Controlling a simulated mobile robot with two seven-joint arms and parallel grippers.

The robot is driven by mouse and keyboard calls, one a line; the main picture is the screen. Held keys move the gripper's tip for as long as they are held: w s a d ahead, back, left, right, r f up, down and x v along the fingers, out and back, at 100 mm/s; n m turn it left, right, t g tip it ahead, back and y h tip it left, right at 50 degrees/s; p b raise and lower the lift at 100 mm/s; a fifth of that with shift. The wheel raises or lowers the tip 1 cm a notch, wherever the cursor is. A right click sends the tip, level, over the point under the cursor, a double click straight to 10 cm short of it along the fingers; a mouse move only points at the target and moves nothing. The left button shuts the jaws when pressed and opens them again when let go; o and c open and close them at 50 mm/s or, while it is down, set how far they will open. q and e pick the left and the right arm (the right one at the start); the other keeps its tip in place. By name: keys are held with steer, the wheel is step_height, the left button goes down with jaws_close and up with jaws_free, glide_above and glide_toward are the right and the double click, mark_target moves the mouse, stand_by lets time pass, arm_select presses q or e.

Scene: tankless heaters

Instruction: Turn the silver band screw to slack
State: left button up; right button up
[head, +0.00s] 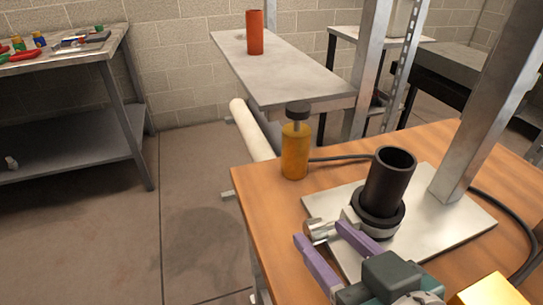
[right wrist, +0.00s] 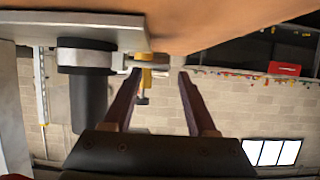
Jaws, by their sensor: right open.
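A black pipe (head: 388,180) stands upright on a metal plate on the wooden table. A silver band (head: 372,224) goes round its foot, below a black collar. The silver band screw (head: 319,231) sticks out from the band to the left. My right gripper (head: 321,232) is open, its purple fingertips on either side of the screw in the head view; I cannot tell whether they touch it. In the right wrist view the picture is upside down, with the black pipe (right wrist: 88,100) left of the open right gripper (right wrist: 158,73). My left gripper is out of view.
A yellow bottle with a dark cap (head: 295,148) stands near the table's left edge. A metal post (head: 485,105) rises from the plate (head: 455,225) on the right. A black cable runs behind the pipe. An orange cylinder (head: 255,33) stands on a grey bench behind.

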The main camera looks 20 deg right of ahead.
mark_target(315, 231)
steer(key=shift+x, duration=1.1)
jaws_close()
